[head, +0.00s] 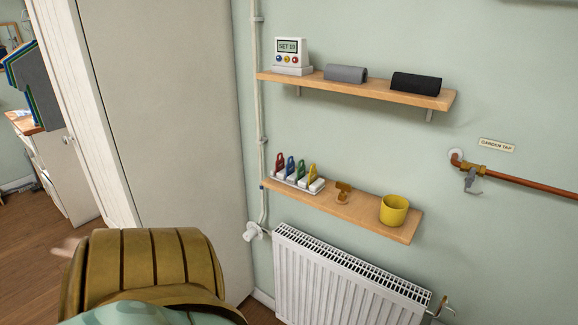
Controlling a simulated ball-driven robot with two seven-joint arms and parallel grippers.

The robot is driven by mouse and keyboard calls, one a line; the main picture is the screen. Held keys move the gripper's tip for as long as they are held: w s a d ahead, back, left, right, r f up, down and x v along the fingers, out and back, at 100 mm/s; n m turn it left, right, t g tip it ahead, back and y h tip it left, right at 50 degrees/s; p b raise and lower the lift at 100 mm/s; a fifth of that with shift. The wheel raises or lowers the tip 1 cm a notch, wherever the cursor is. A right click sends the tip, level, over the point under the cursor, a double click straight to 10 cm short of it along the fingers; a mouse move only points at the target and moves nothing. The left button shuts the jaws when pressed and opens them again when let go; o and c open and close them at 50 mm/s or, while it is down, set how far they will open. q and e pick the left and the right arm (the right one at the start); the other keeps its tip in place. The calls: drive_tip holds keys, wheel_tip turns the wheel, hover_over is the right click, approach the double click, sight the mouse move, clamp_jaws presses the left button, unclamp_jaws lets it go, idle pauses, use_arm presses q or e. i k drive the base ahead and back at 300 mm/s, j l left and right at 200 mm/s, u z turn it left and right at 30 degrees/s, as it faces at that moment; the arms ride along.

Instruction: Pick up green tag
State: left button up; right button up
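The green tag (301,170) stands upright in a small white rack (297,184) at the left end of the lower wooden shelf. It is between a blue tag (290,167) on its left and a yellow tag (313,174) on its right. A red tag (279,163) stands at the left end of the row. The lower part of the green tag is hard to make out at this size. Neither of my grippers shows in the head view.
The lower shelf (357,212) also holds a small brown object (343,196) and a yellow pot (393,211). Above is another shelf (390,95); below is a white radiator (345,283). A vertical pipe (258,100) runs left of the rack. An olive ribbed, padded shape (150,262) fills the lower left.

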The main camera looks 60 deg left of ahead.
sight(301, 171)
drive_tip(key=u, duration=1.9)
